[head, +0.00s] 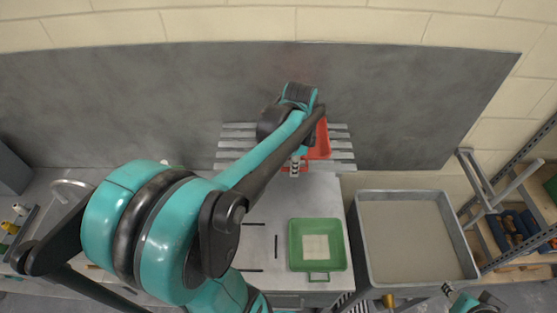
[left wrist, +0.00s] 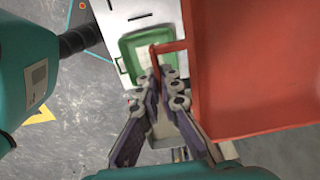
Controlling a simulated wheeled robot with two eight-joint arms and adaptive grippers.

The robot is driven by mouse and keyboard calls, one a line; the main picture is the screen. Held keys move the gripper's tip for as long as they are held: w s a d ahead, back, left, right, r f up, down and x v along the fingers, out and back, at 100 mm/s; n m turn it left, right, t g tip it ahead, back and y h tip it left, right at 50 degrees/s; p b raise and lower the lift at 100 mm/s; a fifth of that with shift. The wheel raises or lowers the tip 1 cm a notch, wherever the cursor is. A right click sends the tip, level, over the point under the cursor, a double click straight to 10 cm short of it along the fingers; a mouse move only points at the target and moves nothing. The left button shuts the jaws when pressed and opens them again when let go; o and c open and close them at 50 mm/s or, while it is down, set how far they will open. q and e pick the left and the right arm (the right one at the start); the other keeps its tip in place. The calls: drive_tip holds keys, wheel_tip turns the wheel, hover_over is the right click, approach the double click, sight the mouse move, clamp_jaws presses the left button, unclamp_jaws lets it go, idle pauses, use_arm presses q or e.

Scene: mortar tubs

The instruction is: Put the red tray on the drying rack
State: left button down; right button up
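The red tray (head: 322,140) is at the slatted drying rack (head: 342,155) against the grey back panel. My left arm covers part of both in the head view. In the left wrist view the red tray (left wrist: 255,65) fills the right side, with its looped handle reaching left. My left gripper (left wrist: 157,80) has its fingers closed together at this handle. Whether the tray rests on the slats or is just above them cannot be told. Of my right arm only a small part shows at the lower right corner of the head view, and its finger state is unclear.
A green tray (head: 318,263) lies on the pale worktop in front of the rack. A large grey tub (head: 362,235) stands to its right. A sink tap (head: 72,184) is at the left. Shelving (head: 525,200) stands at the far right.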

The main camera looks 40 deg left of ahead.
use_arm(q)
drive_tip(key=a+f, duration=0.1)
drive_tip(key=a, duration=0.1)
drive_tip(key=a+f, duration=0.2)
drive_tip(key=a, duration=0.1)
drive_tip(key=w+a+f, duration=0.1)
drive_tip(key=a, duration=0.1)
drive_tip(key=shift+a+f, duration=0.2)
wheel_tip(320, 180, down, 4)
drive_tip(key=shift+s+a+f, duration=0.1)
use_arm(e)
drive_tip(key=shift+w+a+r, duration=0.25)
drive_tip(key=shift+w+a, duration=0.1)
drive_tip(key=shift+w, duration=0.05)
use_arm(q)
drive_tip(key=shift+s, duration=0.1)
use_arm(e)
drive_tip(key=shift+s+d, duration=0.1)
use_arm(q)
drive_tip(key=c, duration=1.7)
unclamp_jaws()
drive_tip(key=shift+f, duration=0.15)
use_arm(e)
drive_tip(key=shift+f, duration=0.15)
